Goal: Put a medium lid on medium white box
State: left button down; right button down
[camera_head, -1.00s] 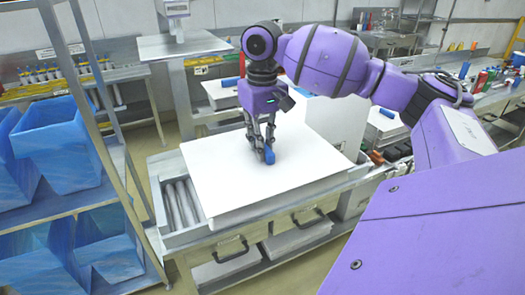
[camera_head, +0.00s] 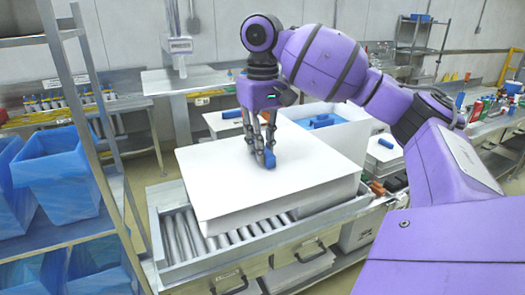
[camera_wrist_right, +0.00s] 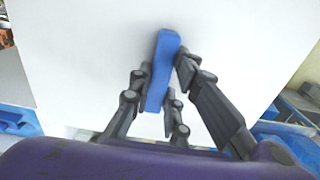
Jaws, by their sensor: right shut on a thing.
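A large flat white lid (camera_head: 225,185) has a blue handle (camera_head: 270,159) on top. My right gripper (camera_head: 265,150) points down with its fingers closed on this handle. In the right wrist view, the fingers of the gripper (camera_wrist_right: 163,90) stand on both sides of the blue handle (camera_wrist_right: 163,60), and the white lid surface (camera_wrist_right: 90,40) fills most of the picture. The lid is above the roller conveyor. An open white box (camera_head: 352,142) with blue items inside stands behind the lid, partly hidden by it and my arm. My left gripper is not in view.
The roller conveyor (camera_head: 172,238) has bare rollers in front of the lid. A rack with blue bins (camera_head: 55,180) stands at the left. Another white lid with a blue handle (camera_head: 232,113) lies behind. A bench with bottles (camera_head: 495,125) is at the right.

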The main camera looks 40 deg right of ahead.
jog(key=shift+r, duration=3)
